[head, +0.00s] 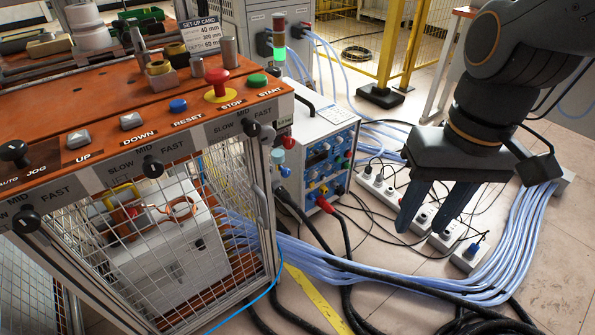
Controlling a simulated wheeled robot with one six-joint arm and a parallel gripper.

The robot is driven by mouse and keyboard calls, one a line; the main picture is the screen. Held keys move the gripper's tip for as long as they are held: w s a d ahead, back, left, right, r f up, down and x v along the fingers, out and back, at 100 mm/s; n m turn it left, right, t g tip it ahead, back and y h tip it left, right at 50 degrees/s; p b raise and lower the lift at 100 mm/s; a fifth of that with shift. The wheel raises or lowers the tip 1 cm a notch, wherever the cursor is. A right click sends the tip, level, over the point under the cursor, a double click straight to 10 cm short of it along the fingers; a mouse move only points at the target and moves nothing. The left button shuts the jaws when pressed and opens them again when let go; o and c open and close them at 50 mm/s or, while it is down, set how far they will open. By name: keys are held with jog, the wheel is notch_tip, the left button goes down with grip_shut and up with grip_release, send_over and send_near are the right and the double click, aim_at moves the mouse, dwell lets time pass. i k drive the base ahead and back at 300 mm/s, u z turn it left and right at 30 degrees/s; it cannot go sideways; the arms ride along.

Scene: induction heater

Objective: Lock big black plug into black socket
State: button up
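The white and blue power unit (318,165) stands on the floor right of the orange-topped machine. A thick black cable ends in a big black plug (283,196) at the lower left of the unit's front. The black socket is not clearly visible, and I cannot tell whether the plug is seated or locked. A red plug (326,205) on another thick cable is at the front's lower edge. My gripper (422,226) is in the right half of the view, pointing down, right of the unit. Its two dark fingers are apart with nothing seen between them.
Power strips (432,222) with small plugs lie behind my gripper. Bundled pale blue hoses (350,260) and black cables cross the floor. The orange control panel (150,110) with buttons and a mesh cage (170,235) fill the left. Floor at lower right is partly clear.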

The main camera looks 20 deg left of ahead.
aim_at(281, 195)
jog(key=u, duration=1)
jog(key=k, duration=0.35)
jog(key=z, duration=1)
jog(key=k, duration=0.5)
jog(key=z, duration=0.7)
jog(key=i, duration=0.65)
jog(key=u, duration=0.8)
